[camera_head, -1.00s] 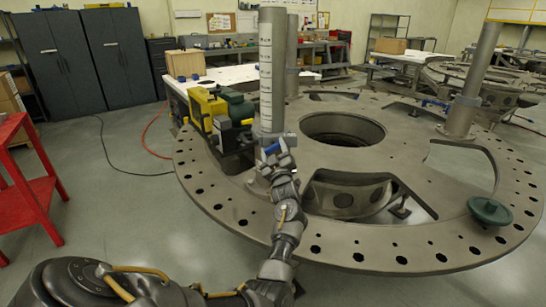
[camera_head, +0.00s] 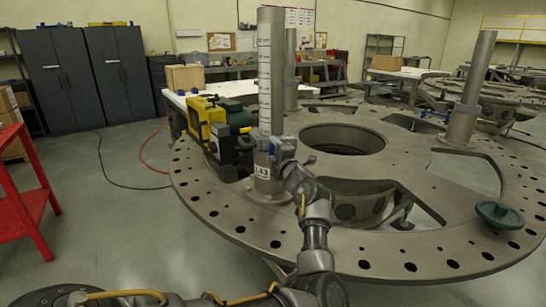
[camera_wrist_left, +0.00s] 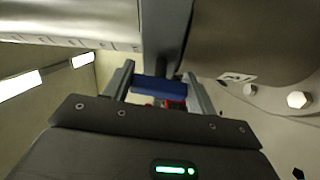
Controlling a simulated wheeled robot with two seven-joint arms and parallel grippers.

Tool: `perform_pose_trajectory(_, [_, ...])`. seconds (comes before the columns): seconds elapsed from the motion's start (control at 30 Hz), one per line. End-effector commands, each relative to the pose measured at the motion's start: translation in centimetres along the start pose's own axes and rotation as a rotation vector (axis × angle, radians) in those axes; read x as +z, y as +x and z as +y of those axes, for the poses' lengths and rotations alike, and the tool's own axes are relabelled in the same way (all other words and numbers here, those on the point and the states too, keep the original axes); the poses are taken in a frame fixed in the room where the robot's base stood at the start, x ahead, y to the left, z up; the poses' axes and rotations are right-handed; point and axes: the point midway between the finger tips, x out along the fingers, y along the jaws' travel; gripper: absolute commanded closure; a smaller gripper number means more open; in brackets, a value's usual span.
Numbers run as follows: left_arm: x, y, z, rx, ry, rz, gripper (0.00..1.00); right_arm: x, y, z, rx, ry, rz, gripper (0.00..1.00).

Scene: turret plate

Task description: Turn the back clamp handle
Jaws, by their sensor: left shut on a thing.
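The blue clamp handle (camera_wrist_left: 158,86) lies between my left gripper's two fingers in the left wrist view, crossing from one finger to the other. My left gripper (camera_wrist_left: 160,88) is shut on it. In the head view the left gripper (camera_head: 282,150) is at the right front side of the near grey post (camera_head: 271,75), just above the plate. The gripper mostly hides the handle there. The post's foot carries a white label (camera_head: 262,172). The round turret plate (camera_head: 225,215) lies flat under the post. My right gripper is out of view.
A yellow and green machine (camera_head: 217,120) stands close to the left of the post. A green knob (camera_head: 498,213) sits on the plate's right side. Another post (camera_head: 467,95) stands at the right. A red stand (camera_head: 22,200) is on the floor at the left.

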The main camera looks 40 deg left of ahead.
Motion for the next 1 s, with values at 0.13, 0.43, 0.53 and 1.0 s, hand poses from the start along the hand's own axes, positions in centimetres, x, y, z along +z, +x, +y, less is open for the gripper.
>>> perform_pose_trajectory(0.13, [0.0,0.0,-0.2,-0.031,-0.068,0.001,0.66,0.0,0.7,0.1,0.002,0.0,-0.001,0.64])
perform_pose_trajectory(0.43, [0.0,0.0,-0.1,-0.058,-0.134,0.001,0.66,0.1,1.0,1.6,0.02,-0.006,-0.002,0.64])
perform_pose_trajectory(0.53, [0.0,0.0,-0.1,-0.061,-0.14,0.001,0.66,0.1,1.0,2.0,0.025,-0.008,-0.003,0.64])
perform_pose_trajectory(1.0, [0.0,0.0,0.0,-0.06,-0.141,0.001,0.28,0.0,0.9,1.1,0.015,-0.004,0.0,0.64])
